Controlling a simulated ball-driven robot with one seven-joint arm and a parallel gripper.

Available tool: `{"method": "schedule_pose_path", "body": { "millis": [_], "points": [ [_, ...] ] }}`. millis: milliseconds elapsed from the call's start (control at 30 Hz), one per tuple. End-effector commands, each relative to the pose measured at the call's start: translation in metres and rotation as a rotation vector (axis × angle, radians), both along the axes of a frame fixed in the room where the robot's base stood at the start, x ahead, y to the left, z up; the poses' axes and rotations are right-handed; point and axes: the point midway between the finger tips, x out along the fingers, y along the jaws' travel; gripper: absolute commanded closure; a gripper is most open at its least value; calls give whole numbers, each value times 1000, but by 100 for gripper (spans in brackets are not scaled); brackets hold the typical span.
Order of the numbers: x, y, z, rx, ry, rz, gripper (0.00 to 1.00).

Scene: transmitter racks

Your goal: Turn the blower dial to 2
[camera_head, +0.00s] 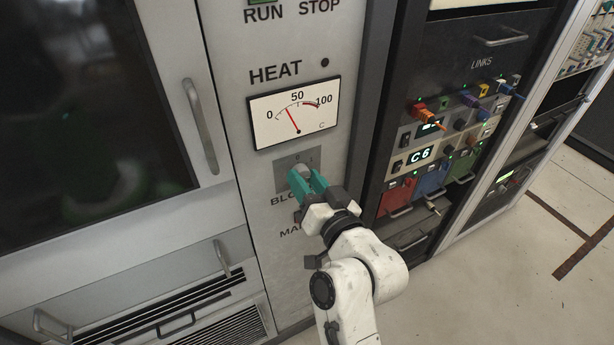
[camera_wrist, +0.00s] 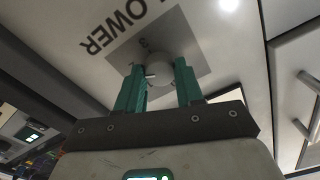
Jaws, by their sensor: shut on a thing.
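The blower dial is a round pale knob on a grey square plate (camera_head: 284,159) under the HEAT meter. It shows in the head view (camera_head: 300,170) and larger in the wrist view (camera_wrist: 162,66). My gripper (camera_head: 302,181) has its teal fingers on either side of the dial, shut on it; they also show in the wrist view (camera_wrist: 160,76). A short white mark is on the dial's lower left in the wrist view. The fingers and arm hide part of the BLOWER label.
The HEAT meter (camera_head: 294,113) is just above the dial. A grey door handle (camera_head: 201,126) sticks out at left. The LINKS rack (camera_head: 440,140), with coloured plugs and modules, is at right. Open floor lies at lower right.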

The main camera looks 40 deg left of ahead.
Motion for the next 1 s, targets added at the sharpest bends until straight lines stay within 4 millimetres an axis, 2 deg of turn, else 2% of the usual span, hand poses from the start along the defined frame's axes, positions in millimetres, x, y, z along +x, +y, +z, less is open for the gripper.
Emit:
{"method": "schedule_pose_path", "body": {
  "millis": [300, 800, 833, 1000],
  "points": [
    [0, 0, -3, 38, 105, 0, 94],
    [0, 0, -3, 44, 121, 0, 94],
    [0, 0, -3, 44, 121, 0, 63],
    [0, 0, -2, 46, 119, 0, 46]
  ]
}}
